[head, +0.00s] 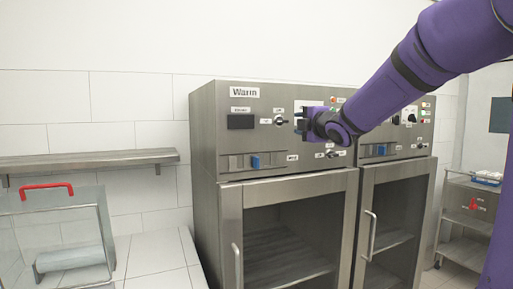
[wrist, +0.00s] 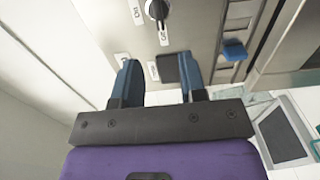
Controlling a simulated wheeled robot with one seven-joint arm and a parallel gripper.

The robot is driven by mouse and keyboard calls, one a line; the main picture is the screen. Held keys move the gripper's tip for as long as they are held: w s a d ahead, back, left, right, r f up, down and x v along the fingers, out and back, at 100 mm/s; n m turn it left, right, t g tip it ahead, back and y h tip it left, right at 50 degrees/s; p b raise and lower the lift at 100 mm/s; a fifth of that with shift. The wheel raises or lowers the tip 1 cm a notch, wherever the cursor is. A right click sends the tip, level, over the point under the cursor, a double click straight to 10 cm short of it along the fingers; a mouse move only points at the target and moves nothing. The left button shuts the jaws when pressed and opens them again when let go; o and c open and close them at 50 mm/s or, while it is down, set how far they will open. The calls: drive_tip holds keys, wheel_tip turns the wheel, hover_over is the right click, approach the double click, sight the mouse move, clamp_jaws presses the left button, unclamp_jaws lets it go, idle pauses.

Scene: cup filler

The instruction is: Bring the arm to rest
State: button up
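My purple arm (head: 430,55) reaches in from the upper right of the head view. My gripper (head: 301,120) is in front of the control panel of the metal cabinet (head: 205,130) labelled "Warm". In the wrist view my gripper (wrist: 159,75) has its two dark fingers spread apart with nothing held between them. A round knob (wrist: 157,9) is on the panel beyond the fingertips. I cannot tell whether the fingers touch the panel.
A blue switch (head: 256,161) and a dark display (head: 241,122) are on the panel. Two glass doors with handles (head: 237,265) are below. A clear box with a red handle (head: 47,188) stands left, near a wall shelf (head: 90,158). A metal cart (head: 466,215) is at right.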

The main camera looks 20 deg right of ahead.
drive_tip(key=s+a+f+m+g, duration=0.4)
drive_tip(key=s+f+m, duration=0.1)
drive_tip(key=s, duration=0.6)
drive_tip(key=s+a+f+m+g, duration=0.4)
drive_tip(key=s+f+m, duration=0.2)
drive_tip(key=s, duration=0.5)
drive_tip(key=s+a+f+m+g, duration=0.4)
drive_tip(key=s+m, duration=0.3)
drive_tip(key=s, duration=0.4)
drive_tip(key=shift+a+f+g, duration=0.4)
drive_tip(key=shift+a+f, duration=0.2)
drive_tip(key=shift+f, duration=0.3)
drive_tip(key=shift+o, duration=0.3)
